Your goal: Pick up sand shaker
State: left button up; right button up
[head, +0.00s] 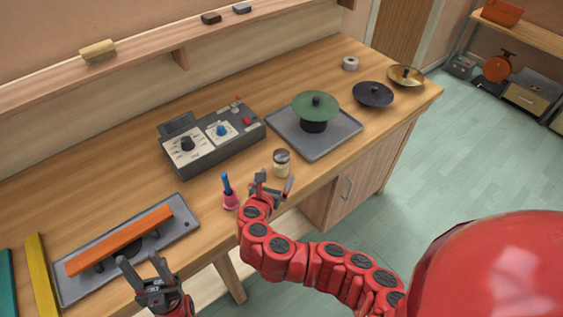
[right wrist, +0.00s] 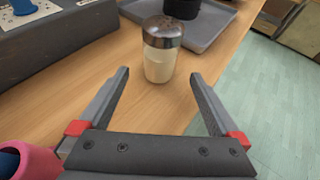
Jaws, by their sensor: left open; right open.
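The sand shaker (head: 282,163) is a small clear jar with pale contents and a metal lid. It stands upright near the front edge of the bench. In the right wrist view the shaker (right wrist: 161,55) is just beyond the fingertips, roughly midway between them. My right gripper (head: 272,183) is open and empty, close in front of the shaker; its fingers also show in the right wrist view (right wrist: 160,78). My left gripper (head: 143,264) is open and empty at the front left, near the tray with the orange bar (head: 122,239).
A pink holder with a blue-handled tool (head: 230,196) stands left of my right gripper. A grey control box (head: 212,140) is behind it. The bench edge is close on the right.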

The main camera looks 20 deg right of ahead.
aim_at(279, 170)
jog(key=shift+w+d+p, duration=0.3)
jog(key=shift+w+p, duration=0.1)
jog(key=shift+w, duration=0.1)
jog(key=p+x, duration=0.1)
jog(key=x, duration=0.1)
jog(key=shift+w+d+f, duration=0.1)
jog(key=shift+w+d, duration=0.15)
jog(key=shift+w, duration=0.1)
jog(key=shift+w+d+f+p, duration=0.35)
jog(key=shift+w+f, duration=0.05)
jog(key=shift+w, duration=0.1)
grip_shut()
